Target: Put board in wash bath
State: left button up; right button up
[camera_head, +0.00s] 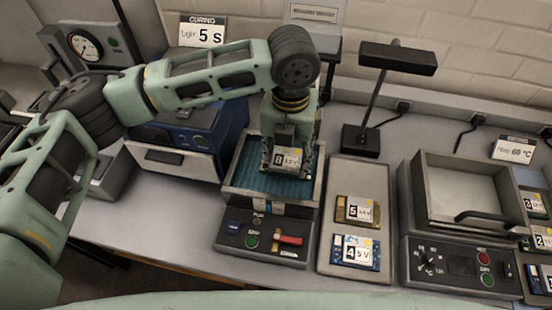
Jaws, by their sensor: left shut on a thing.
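A board (287,158) with a white label, its number looking like 8, is held by my left gripper (287,150). The gripper reaches down from above with a finger on each side, shut on the board. The board is over the wash bath (232,190), an open metal tub with teal liquid (290,187). Whether it is above the liquid or touching it, I cannot tell. The bath's front panel has a green button (251,241) and a red switch (289,239). The gripper and board hide the back of the bath. My right gripper is not in view.
A grey tray (345,180) right of the bath holds boards labelled 5 (357,211) and 4 (357,252). A hot plate unit (466,190) stands further right, more boards beside it. A black lamp (397,58) stands behind; a blue curing unit (190,142) is left.

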aim_at(277, 166)
pick_arm(q)
jog(key=shift+w+a+f, duration=0.15)
jog(key=shift+a+f, duration=0.15)
jog(key=shift+a, duration=0.25)
jog(key=shift+w+a+f, duration=0.15)
jog(key=shift+a+f, duration=0.15)
jog(key=shift+a, duration=0.2)
jog(key=shift+a+f+p, duration=0.1)
jog(key=shift+f+p, duration=0.15)
jog(key=shift+p, duration=0.05)
notch_tip(277, 166, down, 3)
jog(key=shift+s+f+p, duration=0.1)
jog(key=shift+p, duration=0.6)
jog(key=shift+f, duration=0.3)
jog(key=shift+f, duration=0.15)
jog(key=o, duration=1.2)
